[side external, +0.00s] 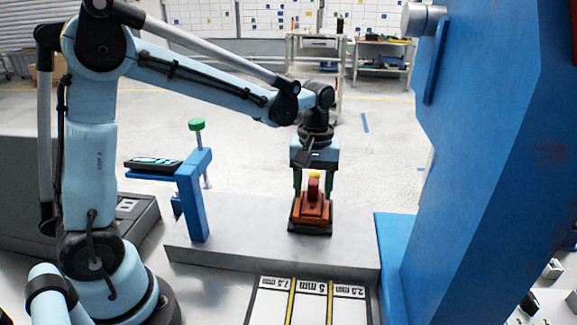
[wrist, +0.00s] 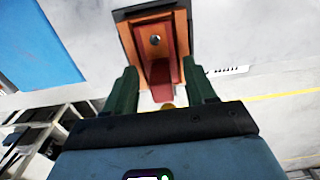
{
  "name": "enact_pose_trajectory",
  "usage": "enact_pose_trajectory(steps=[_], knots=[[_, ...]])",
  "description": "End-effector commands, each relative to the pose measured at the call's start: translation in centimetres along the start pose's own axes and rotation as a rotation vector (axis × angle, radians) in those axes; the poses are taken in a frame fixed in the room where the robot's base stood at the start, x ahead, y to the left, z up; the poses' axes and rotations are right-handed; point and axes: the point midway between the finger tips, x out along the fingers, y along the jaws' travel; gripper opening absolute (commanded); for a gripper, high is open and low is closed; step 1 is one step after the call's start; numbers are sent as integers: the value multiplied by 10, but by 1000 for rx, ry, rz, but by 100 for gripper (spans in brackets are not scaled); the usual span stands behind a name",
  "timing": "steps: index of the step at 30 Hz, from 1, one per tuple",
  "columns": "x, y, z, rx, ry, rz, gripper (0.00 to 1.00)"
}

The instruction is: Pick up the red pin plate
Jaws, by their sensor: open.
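The red pin plate (side external: 311,212) stands upright on a dark square base on the grey slab. It has an orange-red stepped body, a narrow red upper part and a yellow tip. In the wrist view the red pin plate (wrist: 156,52) shows a red middle strip with a round metal pin. My gripper (side external: 313,188) is open, pointing down over the plate, its green fingers on either side of the upper part. In the wrist view my gripper (wrist: 161,82) also straddles it. I cannot tell whether either finger touches it.
A blue clamp stand (side external: 192,195) with a green knob stands left on the grey slab (side external: 235,235). A large blue machine (side external: 490,170) rises at the right. Lanes marked 7.5, 5 and 2.5 mm (side external: 308,290) lie in front.

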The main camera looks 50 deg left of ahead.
Motion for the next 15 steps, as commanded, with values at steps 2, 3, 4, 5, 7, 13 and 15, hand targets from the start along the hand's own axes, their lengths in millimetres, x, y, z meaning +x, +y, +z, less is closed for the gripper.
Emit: enact_pose_trajectory(steps=[2, 3, 4, 5, 7, 13, 15], knots=[[3, 0, 0, 0, 0, 1, 55], [3, 0, 0, 0, 0, 1, 55], [3, 0, 0, 0, 0, 1, 55], [3, 0, 0, 0, 0, 1, 55], [3, 0, 0, 0, 0, 1, 55], [2, 0, 0, 0, 0, 1, 29], [2, 0, 0, 0, 0, 1, 19]])
